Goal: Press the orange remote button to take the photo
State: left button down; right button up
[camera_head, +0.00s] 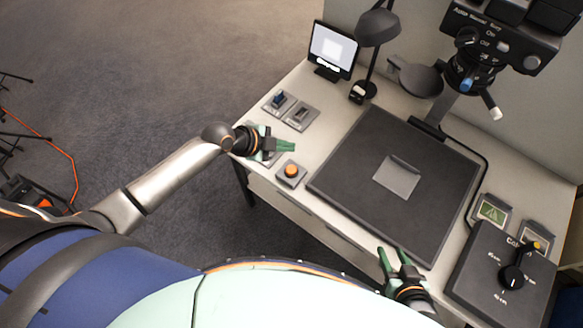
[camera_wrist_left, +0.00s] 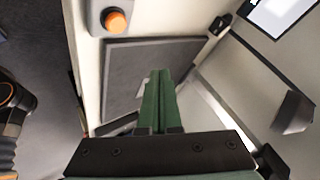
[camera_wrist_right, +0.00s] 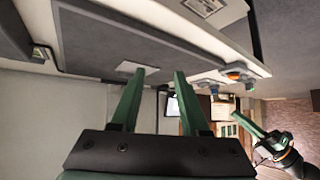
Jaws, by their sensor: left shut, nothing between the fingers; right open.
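The orange remote button (camera_head: 291,170) sits on a small grey box near the table's left front edge. It also shows in the left wrist view (camera_wrist_left: 116,21), at the upper left. My left gripper (camera_head: 292,146) is shut and empty, above the table's left edge, a little behind the button and apart from it. Its closed green fingers also show in the left wrist view (camera_wrist_left: 158,75). My right gripper (camera_head: 391,254) is open and empty by the front edge of the dark board; its spread fingers show in the right wrist view (camera_wrist_right: 157,72).
A dark board (camera_head: 345,170) with a grey sheet (camera_head: 397,178) fills the table's middle. A camera (camera_head: 500,40) stands over it. A monitor (camera_head: 332,48), a lamp (camera_head: 378,27) and switch boxes (camera_head: 300,116) stand at the back left. A dial box (camera_head: 500,278) is at the right.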

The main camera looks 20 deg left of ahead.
pick_arm(q)
jog(key=shift+f, duration=0.1)
jog(key=b, duration=0.7)
send_over(287, 170)
notch_tip(287, 170, down, 8)
jog(key=shift+r, duration=0.1)
jog(key=shift+f, duration=0.3)
jog(key=shift+f+b, duration=0.15)
jog(key=shift+b, duration=0.2)
dwell(0.4)
dwell(0.5)
jog(key=shift+f+b, duration=0.4)
jog(key=shift+b, duration=0.05)
